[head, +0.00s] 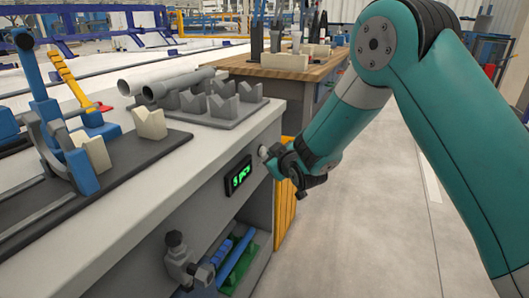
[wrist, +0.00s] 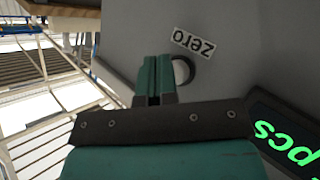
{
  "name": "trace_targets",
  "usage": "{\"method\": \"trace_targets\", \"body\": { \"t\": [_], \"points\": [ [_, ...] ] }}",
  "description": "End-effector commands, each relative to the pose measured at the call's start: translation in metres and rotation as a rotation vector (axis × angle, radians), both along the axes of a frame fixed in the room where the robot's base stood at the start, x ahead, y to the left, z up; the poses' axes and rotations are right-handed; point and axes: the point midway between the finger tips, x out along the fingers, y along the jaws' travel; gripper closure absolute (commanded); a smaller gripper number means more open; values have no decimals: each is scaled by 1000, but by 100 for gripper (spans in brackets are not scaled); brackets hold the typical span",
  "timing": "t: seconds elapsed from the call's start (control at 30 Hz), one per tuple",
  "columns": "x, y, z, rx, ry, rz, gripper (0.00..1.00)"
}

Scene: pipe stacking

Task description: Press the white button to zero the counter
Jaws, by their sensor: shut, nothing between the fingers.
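The white button (wrist: 182,71) sits in a dark ring on the grey bench front in the wrist view, partly hidden behind my fingers. In the head view the button (head: 263,152) shows as a small pale knob at my fingertips. My gripper (wrist: 155,60) is shut and empty, its fingers side by side just left of the button. In the head view my gripper (head: 273,161) is right at the bench front. I cannot tell whether it touches the button. The counter display (head: 238,175) shows green digits and "pcs"; it also shows in the wrist view (wrist: 290,132).
A "zero" label (wrist: 193,43) is beside the button. Pipes (head: 180,84) lie on grey V-blocks (head: 222,105) on the bench. A shelf below the display holds blue and green parts (head: 236,262). A wooden-topped table (head: 270,67) stands behind. The floor to the right is clear.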

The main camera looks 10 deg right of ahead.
Motion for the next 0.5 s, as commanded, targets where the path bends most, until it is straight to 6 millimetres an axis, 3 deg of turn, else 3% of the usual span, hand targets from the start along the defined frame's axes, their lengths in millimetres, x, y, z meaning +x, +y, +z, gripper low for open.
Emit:
{"method": "trace_targets", "body": {
  "t": [0.5],
  "points": [
    [4,5,0,0,0,0,100]
  ]
}}
